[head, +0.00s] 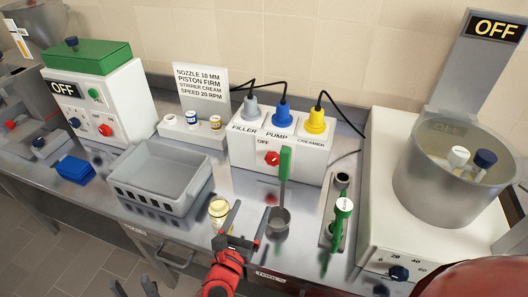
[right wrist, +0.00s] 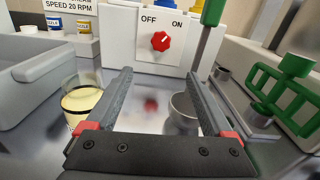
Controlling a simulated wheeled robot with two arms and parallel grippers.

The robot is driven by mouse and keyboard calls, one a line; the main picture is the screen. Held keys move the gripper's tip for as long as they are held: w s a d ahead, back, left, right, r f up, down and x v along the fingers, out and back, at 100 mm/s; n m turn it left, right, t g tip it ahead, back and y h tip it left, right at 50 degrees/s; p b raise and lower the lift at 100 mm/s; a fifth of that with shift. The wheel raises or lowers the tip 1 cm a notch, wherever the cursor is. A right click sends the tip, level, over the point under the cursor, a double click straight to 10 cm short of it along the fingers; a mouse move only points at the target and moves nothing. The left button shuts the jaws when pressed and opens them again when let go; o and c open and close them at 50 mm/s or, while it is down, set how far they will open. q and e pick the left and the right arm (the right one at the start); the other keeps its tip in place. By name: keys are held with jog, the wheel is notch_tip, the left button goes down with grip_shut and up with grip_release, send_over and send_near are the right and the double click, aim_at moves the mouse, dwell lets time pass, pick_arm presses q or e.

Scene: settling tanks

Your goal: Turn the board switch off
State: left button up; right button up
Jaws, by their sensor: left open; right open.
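The board is a white block (head: 245,150) with a red knob switch (head: 271,158) on its front. In the right wrist view the knob (right wrist: 160,41) sits below the printed words OFF and ON. I cannot tell which word it points to. Grey, blue and yellow plugs stand on the board's top, over the labels FILLER, PUMP and CREAMER. My right gripper (head: 250,222) is open and empty, in front of the board, its fingers pointing towards the knob without touching it. My left gripper (head: 134,285) is open at the bottom edge, low and far from the board.
A green-handled ladle (head: 278,222) stands before the board, right of the knob. A glass jar of pale yellow stuff (head: 219,211) is left of my right gripper. A grey crate (head: 165,178) stands left, a green-handled tool (head: 340,225) right. A steel-bowl machine (head: 425,180) is far right.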

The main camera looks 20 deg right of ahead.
aim_at(272, 162)
jog(key=shift+w+d+r, duration=0.1)
jog(key=shift+w, duration=0.15)
jog(key=p+x, duration=0.5)
jog(key=x, duration=1.1)
jog(key=shift+w+d, duration=0.1)
jog(key=shift+d, duration=0.1)
